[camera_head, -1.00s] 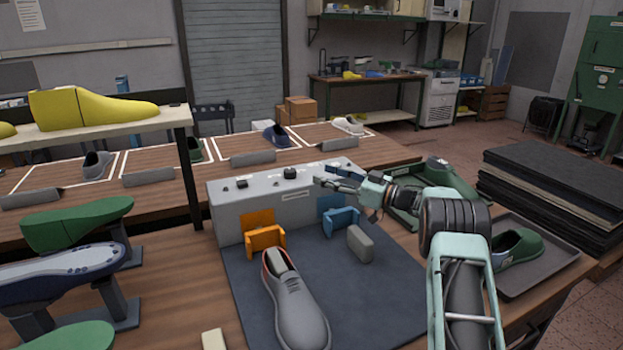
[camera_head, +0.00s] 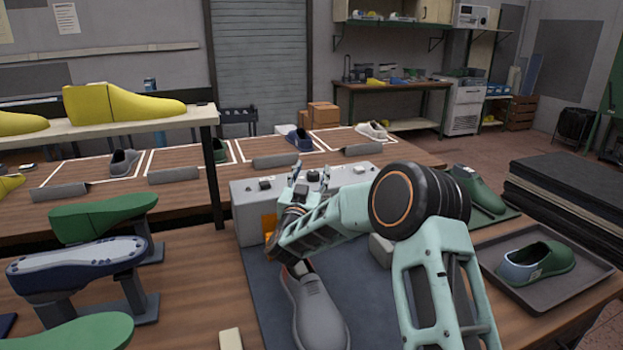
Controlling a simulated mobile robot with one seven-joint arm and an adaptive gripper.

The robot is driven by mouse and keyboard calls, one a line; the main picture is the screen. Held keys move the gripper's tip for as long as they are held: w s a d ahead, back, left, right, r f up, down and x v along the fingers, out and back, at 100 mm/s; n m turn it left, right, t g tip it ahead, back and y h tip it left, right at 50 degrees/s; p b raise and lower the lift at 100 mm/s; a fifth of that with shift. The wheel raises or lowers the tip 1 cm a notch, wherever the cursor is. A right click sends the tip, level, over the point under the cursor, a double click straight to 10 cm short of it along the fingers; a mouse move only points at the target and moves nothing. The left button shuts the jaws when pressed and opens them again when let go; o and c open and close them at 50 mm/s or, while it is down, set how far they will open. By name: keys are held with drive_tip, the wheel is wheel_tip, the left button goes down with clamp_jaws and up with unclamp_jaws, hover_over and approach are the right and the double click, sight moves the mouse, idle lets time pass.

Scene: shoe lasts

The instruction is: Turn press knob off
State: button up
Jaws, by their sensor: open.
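The grey press box (camera_head: 245,208) stands at the back of the dark blue mat, with small dark controls along its top. A dark control (camera_head: 265,183) shows at the left of the top. A black knob (camera_head: 313,174) shows between my fingertips in the picture; whether they touch it I cannot tell. My gripper (camera_head: 311,178) is open, with its fingers pointing away over the box top. My arm hides much of the box front and most of the orange holder (camera_head: 268,226). A grey shoe (camera_head: 318,312) lies on the mat below my wrist.
Green lasts (camera_head: 100,217) and a dark blue one stand on stands at the left. A shelf with yellow lasts (camera_head: 120,103) rises behind them. A tray (camera_head: 535,297) with a green shoe lies at the right. A grey block (camera_head: 381,250) is partly behind my arm.

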sight(311, 177)
drive_tip(key=s+a+f+g, duration=0.2)
drive_tip(key=s+f, duration=0.2)
drive_tip(key=f, duration=0.1)
drive_tip(key=shift+n, duration=0.4)
drive_tip(key=w, duration=0.3)
drive_tip(key=w+d, duration=0.1)
drive_tip(key=w, duration=0.7)
drive_tip(key=shift+d+r, duration=0.2)
drive_tip(key=shift+d, duration=0.2)
drive_tip(key=shift+s, duration=0.1)
drive_tip(key=c, duration=1.1)
